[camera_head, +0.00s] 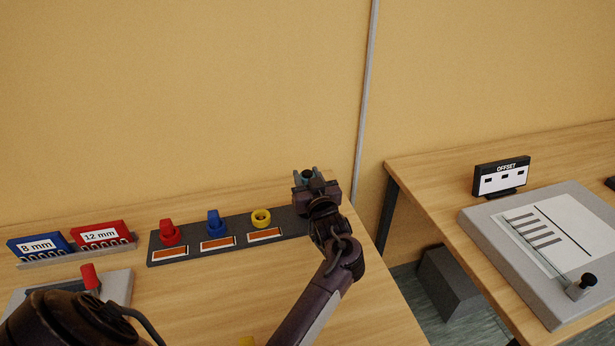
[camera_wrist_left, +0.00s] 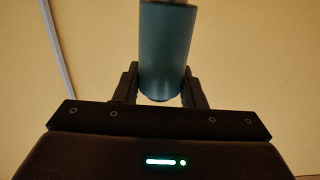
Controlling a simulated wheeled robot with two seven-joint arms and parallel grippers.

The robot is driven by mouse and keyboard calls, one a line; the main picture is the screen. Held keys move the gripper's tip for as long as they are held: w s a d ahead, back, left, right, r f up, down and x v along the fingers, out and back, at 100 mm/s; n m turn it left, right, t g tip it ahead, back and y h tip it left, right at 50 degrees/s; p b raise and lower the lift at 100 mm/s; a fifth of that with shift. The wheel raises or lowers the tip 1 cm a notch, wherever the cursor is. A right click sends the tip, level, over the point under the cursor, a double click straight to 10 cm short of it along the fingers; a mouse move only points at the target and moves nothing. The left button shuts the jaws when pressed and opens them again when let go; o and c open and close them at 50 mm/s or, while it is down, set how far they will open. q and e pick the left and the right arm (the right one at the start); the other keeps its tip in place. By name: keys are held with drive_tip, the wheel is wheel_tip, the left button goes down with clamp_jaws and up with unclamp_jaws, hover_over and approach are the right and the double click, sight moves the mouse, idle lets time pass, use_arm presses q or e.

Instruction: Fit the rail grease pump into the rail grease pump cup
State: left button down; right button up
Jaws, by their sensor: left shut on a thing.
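My left gripper (camera_head: 308,177) is shut on a teal cylinder (camera_wrist_left: 165,50), likely the rail grease pump. In the left wrist view the cylinder stands between the two fingers, with a paler grey part at the top edge of the picture. In the head view the gripper is at the right end of a dark strip (camera_head: 190,244) that carries a red cup (camera_head: 170,235), a blue cup (camera_head: 213,224) and a yellow cup (camera_head: 261,218). My gripper and arm hide that end of the strip. The labels are too small to read, so I cannot tell which cup is the pump's.
A blue 8 mm holder (camera_head: 40,247) and a red 12 mm holder (camera_head: 101,235) stand at the left. A red-handled item (camera_head: 91,277) is on a grey plate. A gap separates the right table, with its OFFSET sign (camera_head: 501,178) and grey board (camera_head: 485,225).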

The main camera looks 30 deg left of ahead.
use_arm(q)
drive_tip(key=shift+f+b, duration=0.85)
drive_tip(key=shift+f, duration=0.5)
drive_tip(key=c, duration=0.8)
unclamp_jaws()
drive_tip(key=shift+c, duration=0.2)
